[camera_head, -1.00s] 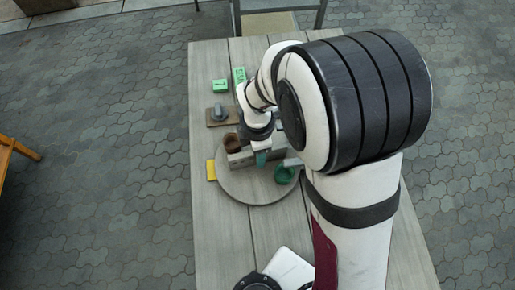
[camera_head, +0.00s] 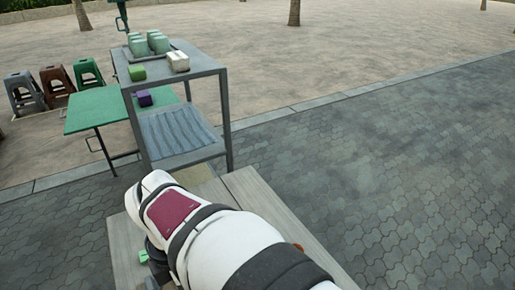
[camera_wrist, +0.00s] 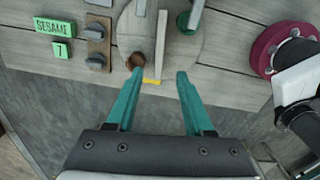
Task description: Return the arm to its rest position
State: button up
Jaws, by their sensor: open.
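My gripper (camera_wrist: 160,76) is open in the wrist view, its two teal fingers apart with nothing between them. It hangs above the wooden table (camera_wrist: 228,62), near the edge. Beyond the fingertips are a yellow block (camera_wrist: 152,81), a brown cup (camera_wrist: 136,61) and a round grey board (camera_wrist: 172,52). In the head view my white arm stretches over the table (camera_head: 262,196), and the gripper is hidden there.
A green SESAME block (camera_wrist: 54,26), a green 7 block (camera_wrist: 61,51) and a brown board (camera_wrist: 98,46) with grey knobs lie on the table. A green cup (camera_wrist: 186,23) is on the round board. A grey shelf (camera_head: 227,125) stands beyond the table; paving at right is clear.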

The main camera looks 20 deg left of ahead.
jog(key=d+r+m, duration=0.2)
jog(key=d+m, duration=1.2)
jog(key=d, duration=0.1)
jog(key=s+d+f+m+y, duration=0.1)
jog(key=s+d+m, duration=0.7)
jog(key=m, duration=1.2)
jog(key=shift+d+f+y, duration=0.25)
jog(key=shift+d+y, duration=0.15)
jog(key=shift+d, duration=0.7)
